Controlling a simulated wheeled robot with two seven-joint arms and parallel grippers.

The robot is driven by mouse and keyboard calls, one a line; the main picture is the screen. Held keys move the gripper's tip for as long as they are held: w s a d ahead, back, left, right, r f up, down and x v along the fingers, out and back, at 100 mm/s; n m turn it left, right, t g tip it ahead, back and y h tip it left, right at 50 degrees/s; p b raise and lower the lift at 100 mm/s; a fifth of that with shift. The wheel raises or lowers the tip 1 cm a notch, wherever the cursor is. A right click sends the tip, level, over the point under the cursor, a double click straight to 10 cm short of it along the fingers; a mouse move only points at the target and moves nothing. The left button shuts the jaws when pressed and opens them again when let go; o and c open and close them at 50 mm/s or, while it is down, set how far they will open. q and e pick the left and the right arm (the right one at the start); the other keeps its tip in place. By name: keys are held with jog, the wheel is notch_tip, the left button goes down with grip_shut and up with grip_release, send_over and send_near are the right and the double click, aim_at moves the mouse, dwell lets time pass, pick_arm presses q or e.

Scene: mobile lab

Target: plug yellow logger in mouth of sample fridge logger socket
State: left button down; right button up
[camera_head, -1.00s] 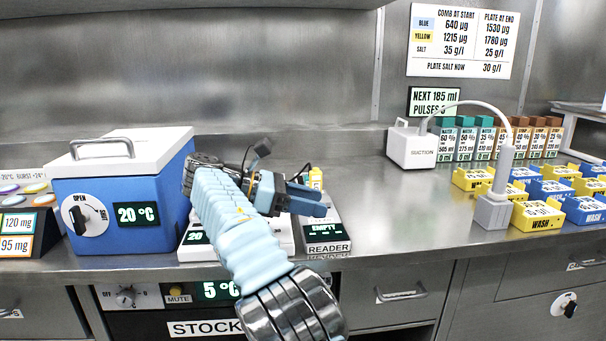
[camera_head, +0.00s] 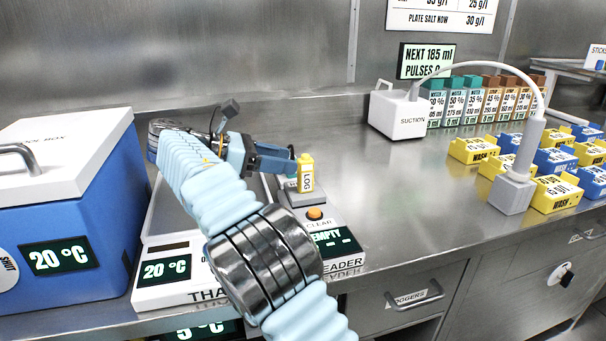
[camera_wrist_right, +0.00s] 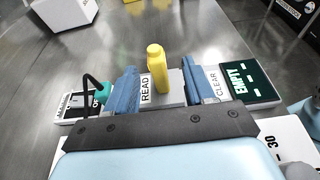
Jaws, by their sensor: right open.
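The yellow logger (camera_head: 306,176), marked LOG, stands upright at the back of the reader (camera_head: 328,238). In the right wrist view the logger (camera_wrist_right: 157,72) stands by the READ label, between the two blue fingers. My right gripper (camera_head: 288,163) is open in the head view, its fingertips beside the logger. In the right wrist view the open gripper (camera_wrist_right: 160,88) has a gap on each side of the logger; I cannot tell whether either finger touches it. The sample fridge logger socket cannot be made out. My left gripper is not in view.
A thaw unit (camera_head: 165,271) reading 20 °C and a blue cool box (camera_head: 65,215) stand to the left. A suction unit (camera_head: 398,115), reagent boxes and several yellow and blue wash blocks stand to the right. The counter (camera_head: 400,195) between is clear.

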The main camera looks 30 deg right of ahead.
aim_at(301, 158)
jog(key=shift+x, duration=1.1)
jog(key=x, duration=0.3)
jog(key=b+x, duration=0.1)
jog(key=x, duration=0.1)
jog(key=shift+w+d+r, duration=0.15)
jog(key=shift+w+d, duration=0.1)
jog(key=shift+d, duration=0.05)
grip_shut()
jog(key=shift+r, duration=0.15)
